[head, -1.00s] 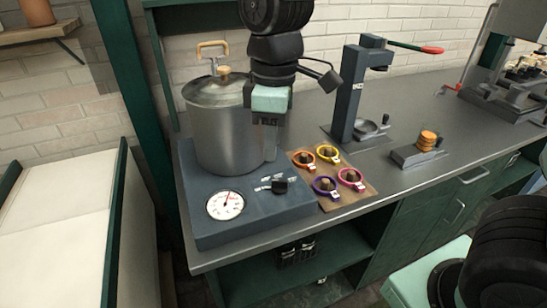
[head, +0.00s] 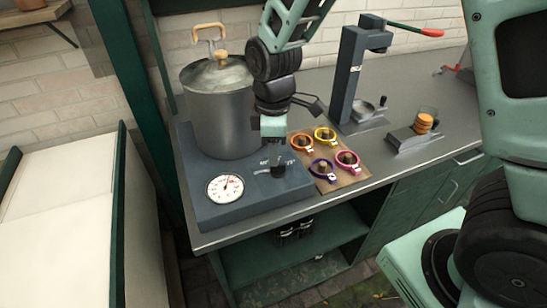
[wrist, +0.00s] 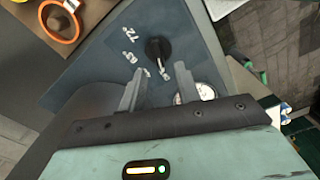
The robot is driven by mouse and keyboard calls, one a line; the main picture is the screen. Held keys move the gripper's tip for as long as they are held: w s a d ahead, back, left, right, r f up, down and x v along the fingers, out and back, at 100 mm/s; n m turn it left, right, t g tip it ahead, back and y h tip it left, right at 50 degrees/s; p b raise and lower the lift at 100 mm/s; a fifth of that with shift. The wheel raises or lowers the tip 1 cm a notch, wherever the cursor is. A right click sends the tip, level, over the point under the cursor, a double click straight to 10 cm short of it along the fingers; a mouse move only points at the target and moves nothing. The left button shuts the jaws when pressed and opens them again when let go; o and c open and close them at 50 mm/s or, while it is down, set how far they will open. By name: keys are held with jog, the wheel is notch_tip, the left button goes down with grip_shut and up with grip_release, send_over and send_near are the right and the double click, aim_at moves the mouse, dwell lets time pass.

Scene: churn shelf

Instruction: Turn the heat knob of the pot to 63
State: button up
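The pot (head: 222,120) is a lidded grey metal pot standing on a blue-grey heater base (head: 250,205). The black heat knob (head: 278,170) is on the top of the base, with white markings beside it. A round white gauge with a red needle (head: 225,188) is to its left. My gripper (head: 273,148) points down just above and behind the knob. In the wrist view my gripper (wrist: 157,78) is open, its two fingers apart and nothing between them. The knob (wrist: 157,49) shows just beyond the fingertips, near labels that read 72° and 63; a third label is unclear.
A wooden board with several coloured rings (head: 325,157) lies right of the base. A dark press stand with a red-tipped lever (head: 350,80) is behind it. A small stand holding orange discs (head: 424,123) is further right. The counter's front edge is close to the base.

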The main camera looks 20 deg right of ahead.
aim_at(278, 168)
jog(key=shift+f, duration=1.8)
grip_shut()
jog(key=shift+m, duration=0.3)
jog(key=m+p, duration=0.1)
jog(key=m, duration=0.3)
jog(key=shift+w+d+r+p, duration=0.1)
jog(key=shift+w+d+p, duration=0.1)
jog(key=shift+p, duration=0.2)
jog(key=shift+w+d+m+p, duration=0.15)
jog(key=shift+m+p, duration=0.4)
jog(key=shift+m, duration=1.55)
